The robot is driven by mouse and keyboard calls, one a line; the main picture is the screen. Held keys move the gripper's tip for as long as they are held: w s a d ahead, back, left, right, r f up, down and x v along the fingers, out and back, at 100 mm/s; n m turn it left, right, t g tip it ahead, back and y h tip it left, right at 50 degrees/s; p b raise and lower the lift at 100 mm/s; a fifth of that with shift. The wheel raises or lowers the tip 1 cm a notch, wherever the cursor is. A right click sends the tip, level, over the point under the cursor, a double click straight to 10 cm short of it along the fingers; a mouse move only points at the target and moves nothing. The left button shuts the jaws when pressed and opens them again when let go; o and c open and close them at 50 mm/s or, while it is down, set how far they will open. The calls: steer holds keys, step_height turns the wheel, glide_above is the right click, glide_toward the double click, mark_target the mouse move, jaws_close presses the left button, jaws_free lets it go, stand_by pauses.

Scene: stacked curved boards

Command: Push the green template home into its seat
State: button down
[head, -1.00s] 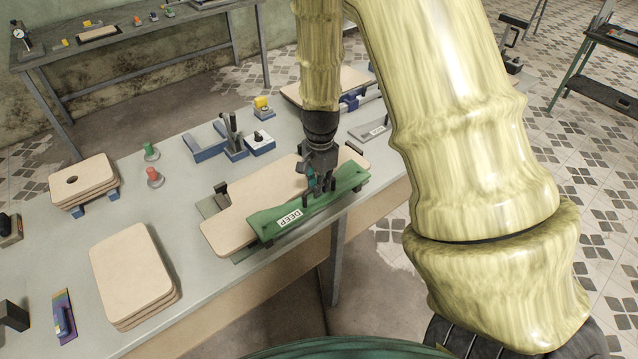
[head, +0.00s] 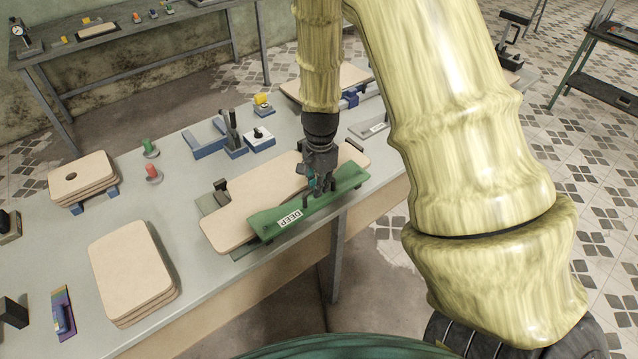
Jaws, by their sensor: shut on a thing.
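The green template (head: 318,206), a long bar with a white label reading DEEP, lies along the front edge of a pale wooden board (head: 232,216). My gripper (head: 314,190) is over the middle of the template and shut on it, from above. The board rests on a grey fixture (head: 208,204) with a dark clamp at its back left. The template's underside and its contact with the seat are hidden, so I cannot tell how fully it sits.
Stacked boards (head: 130,270) lie at the front left, more boards (head: 84,178) behind them. Red (head: 152,172) and green (head: 149,148) knobbed pieces stand mid-table. Blue fixtures (head: 206,140) are behind the work. The table's front edge is just below the template.

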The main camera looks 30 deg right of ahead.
steer(key=shift+f, duration=0.65)
steer(key=c, duration=1.4)
jaws_free()
steer(key=shift+c, duration=0.2)
step_height(320, 180, up, 12)
steer(key=shift+s, duration=0.15)
